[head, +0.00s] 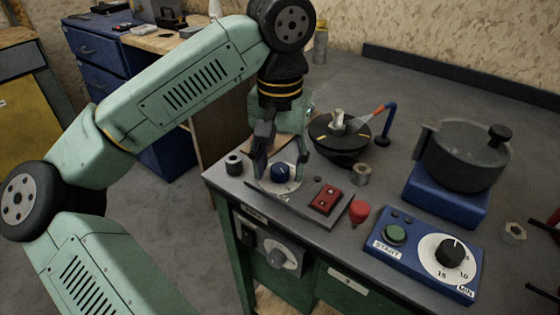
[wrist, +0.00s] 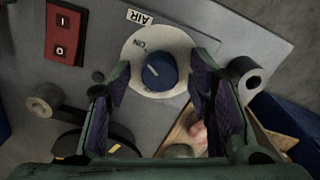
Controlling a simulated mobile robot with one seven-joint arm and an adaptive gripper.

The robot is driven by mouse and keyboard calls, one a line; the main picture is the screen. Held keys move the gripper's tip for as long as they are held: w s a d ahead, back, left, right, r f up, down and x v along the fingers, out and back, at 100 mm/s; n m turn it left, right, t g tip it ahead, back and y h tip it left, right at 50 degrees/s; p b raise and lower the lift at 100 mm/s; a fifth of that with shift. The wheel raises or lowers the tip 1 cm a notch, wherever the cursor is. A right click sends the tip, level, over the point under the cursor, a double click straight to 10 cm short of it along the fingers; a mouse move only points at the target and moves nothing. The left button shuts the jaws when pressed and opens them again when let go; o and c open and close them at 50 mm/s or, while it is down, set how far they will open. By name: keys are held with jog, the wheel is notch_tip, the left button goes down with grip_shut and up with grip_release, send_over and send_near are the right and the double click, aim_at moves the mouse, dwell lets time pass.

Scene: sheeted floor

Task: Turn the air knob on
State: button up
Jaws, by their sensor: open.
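The air knob (head: 280,172) is a small blue knob on a white round dial, set in a grey panel (head: 297,207) at the front left of the workbench. In the wrist view, the blue knob (wrist: 159,71) has a pale pointer line and sits on the white dial (wrist: 131,50), beside an "AIR" label (wrist: 139,17). The dial bears the letters "ON", upside down. My gripper (head: 279,166) points down over the knob. In the wrist view, my gripper (wrist: 160,82) is open, with one finger on each side of the knob. I cannot tell whether either finger touches it.
A red two-button switch (head: 325,199) is on the same panel, right of the knob. A red knob (head: 359,212), a blue timer box (head: 420,262), a pot (head: 465,155) and a black round dish (head: 340,137) stand nearby. A dark cylinder (head: 234,164) stands just left of my gripper.

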aim_at(281, 167)
jog(key=shift+r, duration=0.1)
notch_tip(281, 167, up, 12)
dwell(0.4)
